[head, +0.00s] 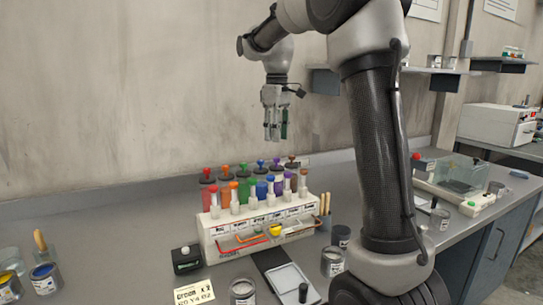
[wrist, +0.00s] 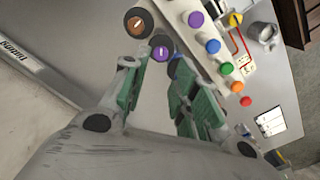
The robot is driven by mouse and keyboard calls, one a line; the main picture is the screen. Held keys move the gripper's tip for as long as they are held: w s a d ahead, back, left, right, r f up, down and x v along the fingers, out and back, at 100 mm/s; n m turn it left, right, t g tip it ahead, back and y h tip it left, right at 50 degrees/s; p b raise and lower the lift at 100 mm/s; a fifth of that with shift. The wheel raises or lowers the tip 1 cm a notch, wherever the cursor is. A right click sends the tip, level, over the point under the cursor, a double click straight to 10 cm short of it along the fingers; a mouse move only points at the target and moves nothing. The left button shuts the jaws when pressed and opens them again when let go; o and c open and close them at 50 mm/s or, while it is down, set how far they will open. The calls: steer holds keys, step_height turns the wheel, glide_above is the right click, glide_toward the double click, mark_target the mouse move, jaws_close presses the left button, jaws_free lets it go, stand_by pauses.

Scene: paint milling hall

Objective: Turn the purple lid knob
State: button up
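The purple lid knob (head: 277,162) tops a jar in the back row, behind the white rack, between a blue knob (head: 261,164) and a brown knob (head: 292,160). In the wrist view the purple knob (wrist: 160,53), with a pale mark on top, lies just beyond the fingertips, near the middle of their gap. My gripper (head: 275,138) points down above the back row, clear of the knobs. In the wrist view my gripper (wrist: 156,75) has its green-padded fingers apart with nothing between them. The right finger partly hides the blue knob.
The white rack (head: 262,232) holds several vials with coloured caps, close in front of the jars. Red (head: 207,172), orange and green knobs continue the row leftward. Paint cans and a grey tray (head: 283,280) stand in front.

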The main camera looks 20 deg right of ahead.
mark_target(277, 158)
steer(key=shift+f, duration=0.35)
step_height(277, 158, down, 7)
steer(key=shift+f, duration=0.1)
jaws_close()
